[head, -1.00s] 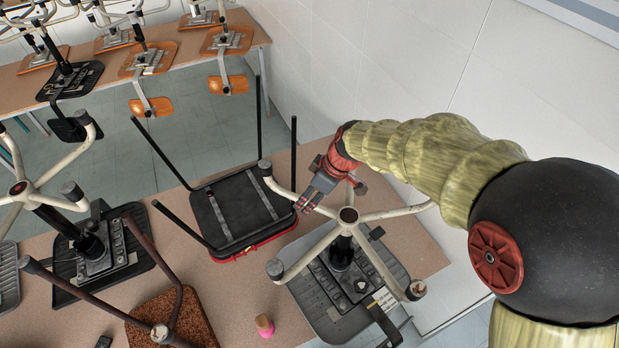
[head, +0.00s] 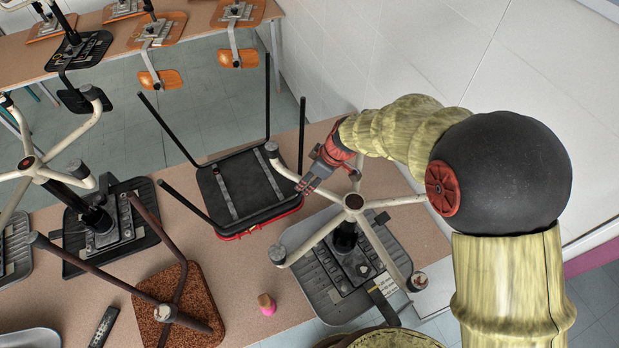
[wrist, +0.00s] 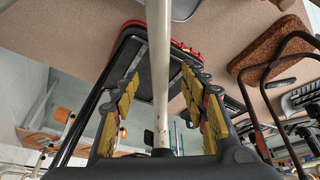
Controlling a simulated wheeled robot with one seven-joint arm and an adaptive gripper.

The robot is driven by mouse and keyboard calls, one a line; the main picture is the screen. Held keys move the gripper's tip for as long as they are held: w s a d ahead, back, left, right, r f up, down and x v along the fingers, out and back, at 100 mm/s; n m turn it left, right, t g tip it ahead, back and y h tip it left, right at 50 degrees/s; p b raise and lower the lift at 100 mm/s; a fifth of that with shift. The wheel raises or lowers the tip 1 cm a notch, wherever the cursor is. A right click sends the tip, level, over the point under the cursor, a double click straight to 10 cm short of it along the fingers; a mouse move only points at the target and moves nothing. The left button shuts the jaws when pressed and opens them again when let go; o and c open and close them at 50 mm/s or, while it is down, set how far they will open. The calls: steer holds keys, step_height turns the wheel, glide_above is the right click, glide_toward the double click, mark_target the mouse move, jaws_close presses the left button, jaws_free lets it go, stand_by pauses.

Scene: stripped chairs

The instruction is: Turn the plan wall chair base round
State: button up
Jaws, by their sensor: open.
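The chair base (head: 353,201) near the wall is a pale star of several legs with dark end caps, upturned above a dark grey chair seat (head: 325,290) lying on the table. My gripper (head: 309,184) is at the leg that points to the upper left, between the hub and its cap. In the wrist view this pale leg (wrist: 160,75) runs between the two yellow-padded fingers of my gripper (wrist: 165,105). The fingers are open, one on each side of the leg, with gaps visible. The leg's far end is out of the wrist view.
A black chair with upturned legs and red edge (head: 245,190) lies just left of the base. A brown seat (head: 180,305), a pink-tipped object (head: 266,304) and another pale star base (head: 32,168) are further left. The white wall (head: 400,45) stands close behind.

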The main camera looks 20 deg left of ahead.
steer(key=shift+f, duration=0.1)
steer(key=shift+c, duration=1.2)
jaws_close()
